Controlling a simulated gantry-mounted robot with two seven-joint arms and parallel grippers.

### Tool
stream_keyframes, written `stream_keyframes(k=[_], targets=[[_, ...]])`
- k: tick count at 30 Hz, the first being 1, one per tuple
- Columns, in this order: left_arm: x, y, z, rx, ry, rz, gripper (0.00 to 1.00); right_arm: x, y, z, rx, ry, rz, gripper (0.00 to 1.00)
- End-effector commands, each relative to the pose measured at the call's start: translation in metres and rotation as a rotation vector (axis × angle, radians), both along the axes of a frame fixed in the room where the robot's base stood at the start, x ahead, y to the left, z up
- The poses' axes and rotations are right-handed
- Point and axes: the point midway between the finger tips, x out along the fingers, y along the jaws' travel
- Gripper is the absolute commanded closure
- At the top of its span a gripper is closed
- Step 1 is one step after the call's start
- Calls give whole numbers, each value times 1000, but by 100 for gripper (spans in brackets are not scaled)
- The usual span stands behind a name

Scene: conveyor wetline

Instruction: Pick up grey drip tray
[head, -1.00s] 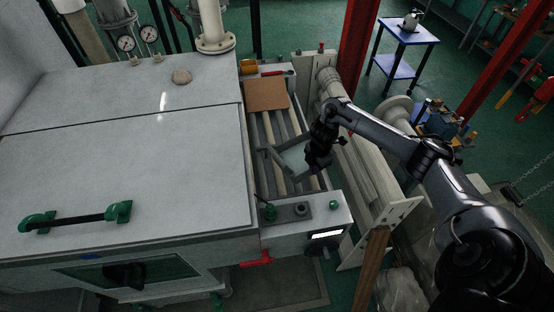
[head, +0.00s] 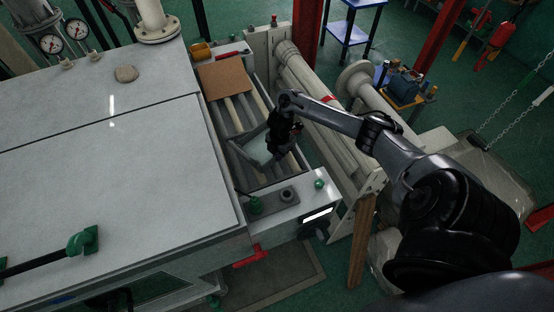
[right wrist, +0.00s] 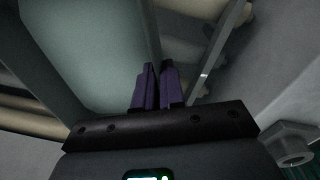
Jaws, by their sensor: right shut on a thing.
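The grey drip tray (head: 257,151) is a shallow tray with thin raised walls and a pale floor. It is over the conveyor rollers in the head view, and I cannot tell whether it touches them. My right gripper (head: 271,141) is at the tray's right side, shut on its wall. In the right wrist view, the purple fingers (right wrist: 155,86) are close together on a thin wall of the tray (right wrist: 85,45). The gripper hides part of the tray's right edge in the head view. My left gripper is out of view.
A brown board (head: 225,76) lies on the far rollers. A control panel (head: 290,205) with knobs stands at the conveyor's near end. The large grey machine cover (head: 120,170) borders the left, and a thick pipe (head: 310,82) runs along the right.

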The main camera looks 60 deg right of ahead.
Motion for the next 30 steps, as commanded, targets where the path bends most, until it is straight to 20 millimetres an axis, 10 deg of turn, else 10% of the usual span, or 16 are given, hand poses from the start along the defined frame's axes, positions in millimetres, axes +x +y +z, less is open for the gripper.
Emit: stream_keyframes(k=[23,30], targets=[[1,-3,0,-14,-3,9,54,1,0,-41,-2,-3,0,100],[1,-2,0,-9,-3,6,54,0,0,-41,-1,-1,0,66]])
